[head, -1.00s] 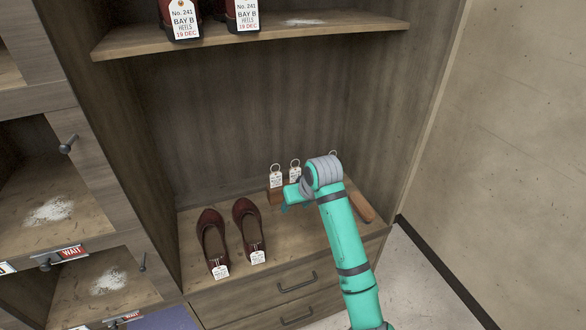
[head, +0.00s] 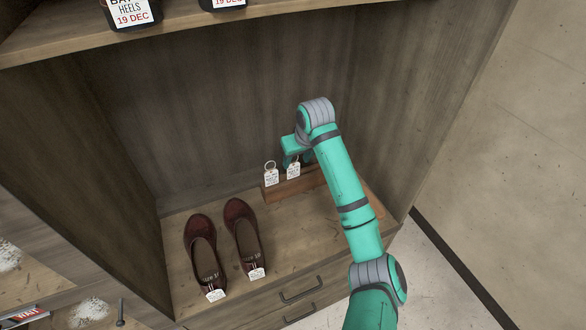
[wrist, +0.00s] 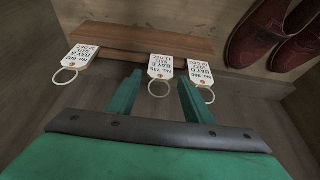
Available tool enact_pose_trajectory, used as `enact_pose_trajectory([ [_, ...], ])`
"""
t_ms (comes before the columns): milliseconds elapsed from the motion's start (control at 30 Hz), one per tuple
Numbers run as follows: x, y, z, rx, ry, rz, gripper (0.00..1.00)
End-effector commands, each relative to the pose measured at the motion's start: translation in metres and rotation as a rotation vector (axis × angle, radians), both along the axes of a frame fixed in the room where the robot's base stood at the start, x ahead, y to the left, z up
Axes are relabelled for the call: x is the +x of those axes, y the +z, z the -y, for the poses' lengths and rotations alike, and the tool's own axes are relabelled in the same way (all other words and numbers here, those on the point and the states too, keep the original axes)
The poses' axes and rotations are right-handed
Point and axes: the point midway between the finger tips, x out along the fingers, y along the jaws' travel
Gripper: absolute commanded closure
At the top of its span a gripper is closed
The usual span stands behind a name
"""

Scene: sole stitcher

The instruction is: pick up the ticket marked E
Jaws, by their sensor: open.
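The ticket marked E (wrist: 160,68) is a white tag with a ring, the middle one of three on a long wooden block (wrist: 150,40). In the wrist view its ring end lies between the two teal fingers of my open gripper (wrist: 160,82), which show no clear contact with it. In the head view the ticket (head: 293,170) stands just below my gripper (head: 291,160). The tickets marked A (wrist: 82,54) and D (wrist: 200,72) stand on either side in the wrist view. The D ticket is close beside the right finger. My arm hides the A ticket in the head view.
Dark red shoes (head: 240,225) with tags stand on the shelf, left of the block in the head view. An upper shelf (head: 200,30) overhangs the bay. The back panel (head: 230,110) and right side panel (head: 430,110) enclose it. Bare shelf lies in front of the block.

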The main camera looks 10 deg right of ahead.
Motion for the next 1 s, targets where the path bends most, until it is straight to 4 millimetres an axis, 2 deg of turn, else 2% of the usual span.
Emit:
enact_pose_trajectory([
  [100, 0.005, -0.013, -0.001, 0.0, 0.0, 0.0, 0.53],
  [333, 0.009, -0.027, -0.001, 0.0, -0.001, -0.001, 0.53],
  [600, 0.019, -0.061, -0.003, 0.0, -0.003, -0.001, 0.53],
  [933, 0.022, -0.068, -0.002, 0.0, -0.004, 0.001, 0.53],
  [967, 0.021, -0.068, -0.002, 0.0, -0.004, 0.001, 0.58],
  [1000, 0.021, -0.067, -0.002, 0.0, -0.004, 0.001, 0.67],
])
